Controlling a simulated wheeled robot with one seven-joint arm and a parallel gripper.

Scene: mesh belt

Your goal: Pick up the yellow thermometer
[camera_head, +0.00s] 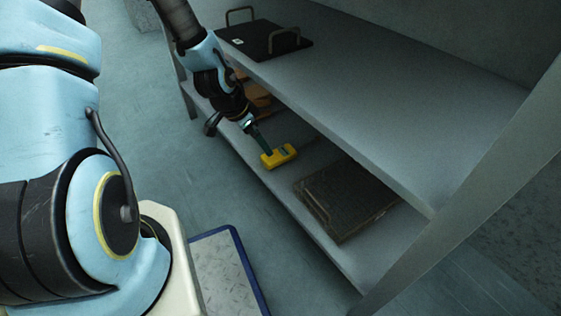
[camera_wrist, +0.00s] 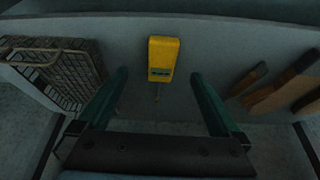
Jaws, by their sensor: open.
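The yellow thermometer (camera_head: 279,156) lies on the lower shelf of the grey rack, near its front edge. It has a yellow body with a dark display and a thin probe. In the wrist view the thermometer (camera_wrist: 162,60) is ahead and centred, its probe pointing back toward my gripper (camera_wrist: 160,84). The two dark green fingers stand wide apart with nothing between them but the probe's line of sight. In the head view my gripper (camera_head: 264,146) reaches down beside the thermometer and partly overlaps it. I cannot tell whether they touch.
A mesh basket or tray (camera_head: 347,199) lies on the lower shelf beside the thermometer. Brown wooden-looking pieces (camera_wrist: 285,88) lie on the other side. The upper shelf (camera_head: 390,105) overhangs and holds a black tray (camera_head: 262,40) with handles. A blue-edged platform (camera_head: 222,268) is on the floor.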

